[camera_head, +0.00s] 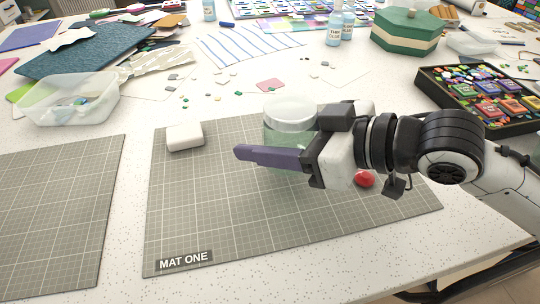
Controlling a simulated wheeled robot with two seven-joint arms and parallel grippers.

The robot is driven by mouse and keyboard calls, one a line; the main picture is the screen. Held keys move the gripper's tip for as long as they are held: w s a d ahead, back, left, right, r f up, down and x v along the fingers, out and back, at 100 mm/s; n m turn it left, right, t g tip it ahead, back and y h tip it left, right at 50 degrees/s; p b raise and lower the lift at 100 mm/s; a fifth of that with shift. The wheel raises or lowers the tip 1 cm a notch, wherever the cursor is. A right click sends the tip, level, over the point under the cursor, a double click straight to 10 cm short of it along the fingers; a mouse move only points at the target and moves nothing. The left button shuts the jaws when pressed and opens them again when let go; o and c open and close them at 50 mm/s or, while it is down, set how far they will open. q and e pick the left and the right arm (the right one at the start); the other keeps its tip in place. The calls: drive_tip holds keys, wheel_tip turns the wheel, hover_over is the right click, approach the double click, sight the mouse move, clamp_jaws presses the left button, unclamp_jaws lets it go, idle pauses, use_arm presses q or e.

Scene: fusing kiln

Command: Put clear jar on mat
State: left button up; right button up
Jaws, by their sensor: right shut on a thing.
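The clear jar (288,112), greenish with a pale translucent lid, stands upright over the back middle of the grey gridded mat labelled MAT ONE (200,225). My right gripper (268,150) reaches in from the right and is shut on the jar; one purple finger crosses in front of it. The finger hides the jar's lower part, so I cannot tell whether its base touches the mat. A second gridded mat (50,220) lies at the left, cut off by the frame. My left gripper is not in view.
A small white rounded case (185,137) sits on the mat's back left, and a red round thing (365,178) lies under my right wrist. A clear plastic tub (68,97) stands left, a dark tray of colourful blocks (485,95) right. The mat's front is clear.

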drive_tip(key=shift+f+b, duration=0.3)
drive_tip(key=shift+f, duration=1.55)
drive_tip(key=shift+f, duration=0.15)
drive_tip(key=o, duration=1.2)
drive_tip(key=shift+c, duration=0.2)
drive_tip(key=v, duration=1.2)
drive_tip(key=shift+p, duration=0.35)
